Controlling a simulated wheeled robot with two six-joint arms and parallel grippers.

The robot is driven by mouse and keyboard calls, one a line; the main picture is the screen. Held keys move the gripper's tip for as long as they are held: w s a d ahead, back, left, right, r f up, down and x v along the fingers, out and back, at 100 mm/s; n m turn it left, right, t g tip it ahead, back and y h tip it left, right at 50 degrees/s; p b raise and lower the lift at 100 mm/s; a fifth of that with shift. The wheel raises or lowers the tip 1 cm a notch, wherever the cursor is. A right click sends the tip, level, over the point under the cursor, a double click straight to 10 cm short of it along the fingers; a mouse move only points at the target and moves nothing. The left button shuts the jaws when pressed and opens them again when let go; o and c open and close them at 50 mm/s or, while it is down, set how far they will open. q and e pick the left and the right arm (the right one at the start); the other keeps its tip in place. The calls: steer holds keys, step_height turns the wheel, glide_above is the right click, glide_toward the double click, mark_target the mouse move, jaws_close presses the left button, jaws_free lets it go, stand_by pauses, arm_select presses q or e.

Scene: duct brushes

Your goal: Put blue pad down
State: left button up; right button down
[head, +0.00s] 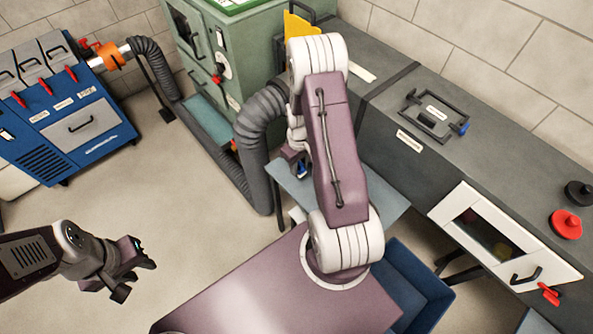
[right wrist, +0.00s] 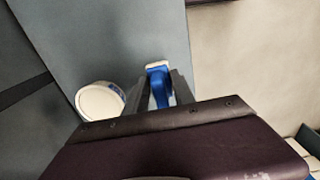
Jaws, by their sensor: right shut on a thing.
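The blue pad (right wrist: 158,86), blue with a pale end, is between the fingers of my right gripper (right wrist: 160,92) in the right wrist view. That gripper is shut on it, over a grey-blue surface. In the head view my right gripper (head: 298,160) is partly hidden by its own arm, and a small patch of blue shows at it, above the grey-blue shelf (head: 385,200). I cannot tell whether the pad touches the shelf. My left gripper (head: 138,278) is open and empty at the lower left, over bare floor.
A round white thing with blue on its side (right wrist: 100,100) stands close left of the pad in the right wrist view. A grey hose (head: 257,125), a green cabinet (head: 245,50) and a dark grey duct (head: 460,150) surround the shelf. A blue bin (head: 425,290) is below.

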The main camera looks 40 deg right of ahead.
steer(key=shift+w+f, duration=0.35)
steer(key=shift+w, duration=0.3)
step_height(320, 180, down, 4)
steer(key=shift+f, duration=0.1)
steer(key=shift+f, duration=0.1)
steer(key=c, duration=1.1)
jaws_free()
steer(key=shift+o, duration=0.2)
